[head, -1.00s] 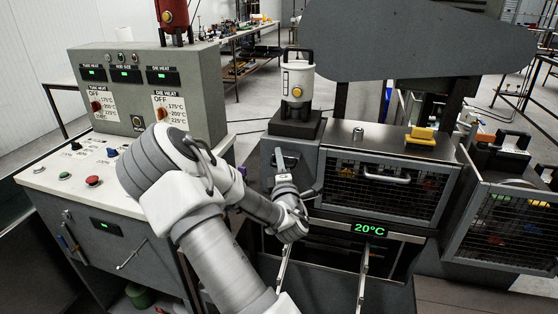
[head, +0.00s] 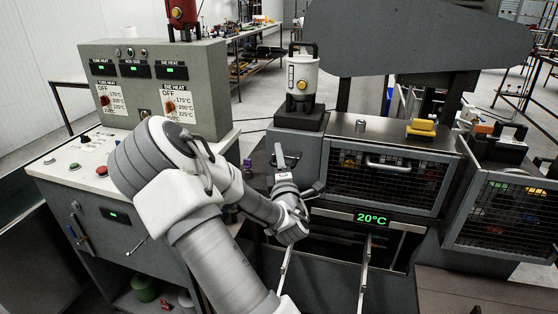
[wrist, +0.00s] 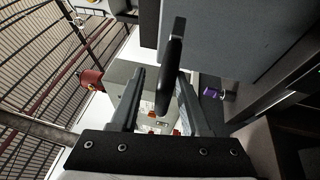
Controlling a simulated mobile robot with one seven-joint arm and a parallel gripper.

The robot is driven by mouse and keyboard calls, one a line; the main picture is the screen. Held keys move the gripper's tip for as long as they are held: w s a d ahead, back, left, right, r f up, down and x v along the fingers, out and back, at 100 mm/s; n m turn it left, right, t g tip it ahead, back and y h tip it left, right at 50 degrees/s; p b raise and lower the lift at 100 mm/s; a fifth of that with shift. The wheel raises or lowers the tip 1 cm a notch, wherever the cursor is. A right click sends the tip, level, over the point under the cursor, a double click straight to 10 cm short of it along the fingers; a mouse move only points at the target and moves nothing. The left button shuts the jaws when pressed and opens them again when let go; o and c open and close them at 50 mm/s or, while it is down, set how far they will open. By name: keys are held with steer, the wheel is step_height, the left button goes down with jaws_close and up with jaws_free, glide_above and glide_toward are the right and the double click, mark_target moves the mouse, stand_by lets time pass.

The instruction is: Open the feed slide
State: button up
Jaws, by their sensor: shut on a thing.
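My gripper (head: 279,152) is at the left end of the grey machine (head: 300,140), below the white canister. In the wrist view its two fingers (wrist: 160,76) stand on either side of a dark, flat handle (wrist: 171,60) and are shut on it. The handle runs up past the fingertips beside a grey machine face. In the head view my gripper and forearm hide the handle and most of what it joins. I cannot tell from these frames which part is the feed slide or how far open it is.
The control console (head: 150,95) stands close on the left of my arm. A white canister (head: 301,78) stands on the machine. A mesh guard (head: 385,185) with a handle and a 20°C display (head: 371,218) are to the right. Two pale rails (head: 364,275) run below.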

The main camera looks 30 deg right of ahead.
steer(key=shift+o, duration=0.8)
steer(key=shift+r, duration=0.25)
steer(key=shift+f, duration=0.15)
steer(key=shift+f, duration=0.15)
steer(key=r+p+v, duration=0.1)
steer(key=p+v, duration=0.2)
steer(key=v, duration=0.6)
steer(key=shift+a+f+p, duration=0.15)
steer(key=shift+f+p, duration=0.1)
steer(key=shift+p, duration=0.1)
steer(key=shift+s+p, duration=0.2)
steer(key=shift+p, duration=0.3)
